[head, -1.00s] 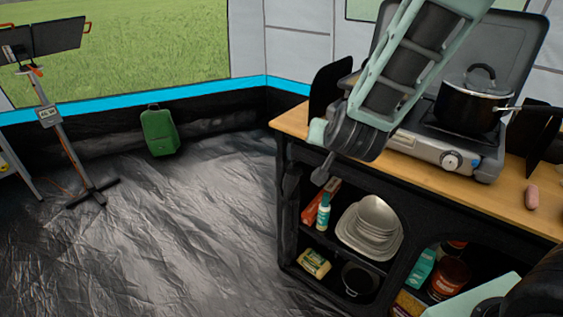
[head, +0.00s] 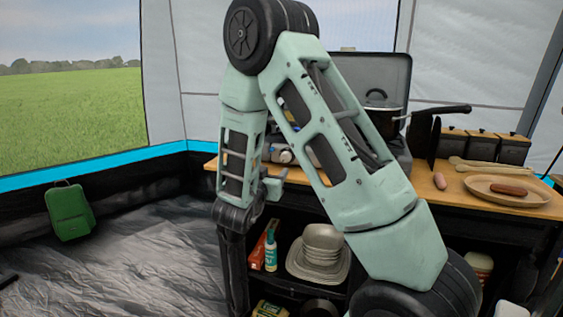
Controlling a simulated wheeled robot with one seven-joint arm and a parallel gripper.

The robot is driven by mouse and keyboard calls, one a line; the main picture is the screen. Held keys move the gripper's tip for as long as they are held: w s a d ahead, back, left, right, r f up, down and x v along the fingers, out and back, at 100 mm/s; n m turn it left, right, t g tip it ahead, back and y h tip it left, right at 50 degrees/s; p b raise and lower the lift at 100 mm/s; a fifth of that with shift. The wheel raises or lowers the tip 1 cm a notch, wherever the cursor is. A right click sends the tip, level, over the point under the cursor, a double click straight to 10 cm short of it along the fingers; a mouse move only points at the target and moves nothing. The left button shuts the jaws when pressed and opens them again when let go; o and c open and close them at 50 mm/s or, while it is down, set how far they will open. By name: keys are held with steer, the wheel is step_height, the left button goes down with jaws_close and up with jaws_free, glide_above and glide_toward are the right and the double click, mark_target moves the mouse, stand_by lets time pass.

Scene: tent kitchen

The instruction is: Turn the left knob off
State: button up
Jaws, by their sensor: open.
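The camp stove stands on the wooden counter, with its grey raised lid (head: 385,75) behind it. A dark pot (head: 383,120) with a glass lid sits on its right side. Part of the stove's front with a pale round knob (head: 285,154) shows in the gap between my arm links; its setting cannot be read.
The counter (head: 425,190) holds a plate (head: 510,197) with a sausage, a loose sausage (head: 440,181), wooden utensils and dark canisters (head: 482,146). Shelves below hold stacked dishes (head: 322,245) and a bottle (head: 270,250).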

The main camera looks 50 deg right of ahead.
mark_target(285, 159)
steer(key=x, duration=1)
steer(key=shift+w+d, duration=0.15)
steer(key=shift+d, duration=0.2)
steer(key=c, duration=1)
